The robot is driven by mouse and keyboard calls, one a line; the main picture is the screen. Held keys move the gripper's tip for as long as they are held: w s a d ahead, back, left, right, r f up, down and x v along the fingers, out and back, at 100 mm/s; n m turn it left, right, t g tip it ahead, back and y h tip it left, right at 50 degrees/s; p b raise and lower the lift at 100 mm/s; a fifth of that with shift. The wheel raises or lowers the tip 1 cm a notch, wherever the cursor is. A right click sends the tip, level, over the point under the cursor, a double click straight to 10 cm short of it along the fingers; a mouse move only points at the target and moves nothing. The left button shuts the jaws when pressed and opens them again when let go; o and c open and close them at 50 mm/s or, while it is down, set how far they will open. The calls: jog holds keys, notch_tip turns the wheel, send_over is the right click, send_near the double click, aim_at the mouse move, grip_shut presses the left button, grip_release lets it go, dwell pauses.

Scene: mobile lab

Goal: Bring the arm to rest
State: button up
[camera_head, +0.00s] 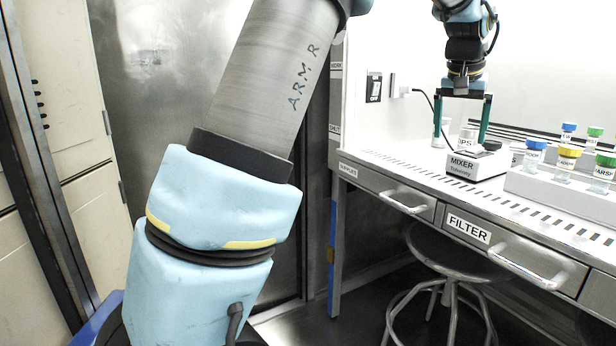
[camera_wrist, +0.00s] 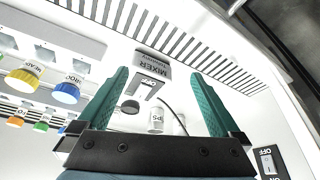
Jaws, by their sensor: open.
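My gripper (camera_head: 462,136) hangs pointing down over the bench at the right, above the mixer (camera_head: 474,165). Its two green fingers are spread wide apart, and the wrist view shows the gap between the fingertips (camera_wrist: 159,76) empty. A small white vial with a dark-lettered label (camera_head: 466,138) shows between the fingers in the head view. In the wrist view this vial (camera_wrist: 156,121) stands below the gripper, clear of both fingers, near the mixer's dark round plate (camera_wrist: 130,107). Whether it stands on the mixer or just behind it is hard to tell. My arm reaches across the head view.
A white rack (camera_head: 560,188) with several coloured-cap vials stands right of the mixer. Drawers with handles, one marked FILTER (camera_head: 468,228), line the bench front. A round stool (camera_head: 450,250) stands beneath. A wall switch (camera_head: 374,87) is at the back left; grey cabinets stand left.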

jog(key=a+f+n+y, duration=0.1)
jog(key=a+f, duration=0.3)
jog(key=a, duration=0.4)
jog(key=a+f+n+g, duration=0.1)
jog(key=a+f, duration=0.3)
jog(key=a, duration=0.4)
jog(key=a+f+n+y, duration=0.1)
jog(key=a+f, duration=0.3)
jog(key=a, duration=0.4)
jog(key=s+a+f+n+g, duration=0.1)
jog(key=s+a+f+n, duration=0.1)
jog(key=s+a+f, duration=0.45)
jog(key=s+a+f+n, duration=0.1)
jog(key=s+a+f, duration=0.2)
jog(key=s+a, duration=0.55)
notch_tip(320, 180, up, 22)
jog(key=p, duration=2.1)
jog(key=shift+w+a+f, duration=0.25)
jog(key=shift+w, duration=0.05)
